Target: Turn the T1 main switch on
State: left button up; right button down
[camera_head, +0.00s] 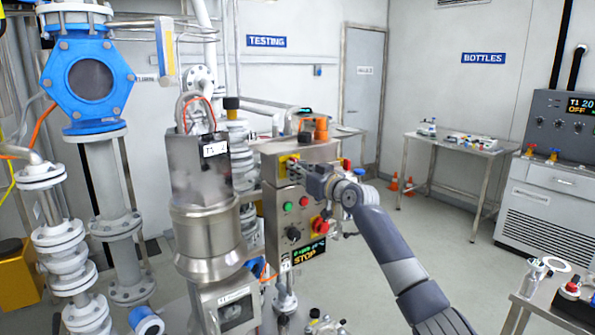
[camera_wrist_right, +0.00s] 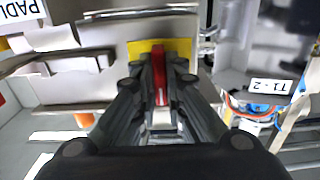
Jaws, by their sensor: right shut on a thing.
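The T1 control box (camera_head: 268,213) is a grey steel cabinet in the middle of the head view. Its yellow switch plate (camera_head: 283,167) is at the upper front, partly hidden by my right gripper (camera_head: 300,172). In the right wrist view the yellow plate (camera_wrist_right: 138,49) lies behind the red handle of the main switch (camera_wrist_right: 158,76). My right gripper (camera_wrist_right: 160,95) is shut on this red handle, one finger on each side. The handle stands upright in that view. The box's display (camera_head: 304,251) reads STOP. My left gripper is not in view.
Below the plate are green and red buttons (camera_head: 288,206), a black knob (camera_head: 293,234) and a red knob (camera_head: 320,224). A steel vessel (camera_head: 207,235) stands close on the left. Open floor (camera_head: 430,235) lies to the right, before a table (camera_head: 462,146).

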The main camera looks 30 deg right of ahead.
jog(key=shift+f, duration=0.15)
dwell(0.3)
jog(key=c, duration=1.7)
grip_release()
jog(key=shift+o, duration=0.2)
jog(key=s+d, duration=0.1)
jog(key=s, duration=1.1)
jog(key=shift+d, duration=0.35)
jog(key=shift+w, duration=0.1)
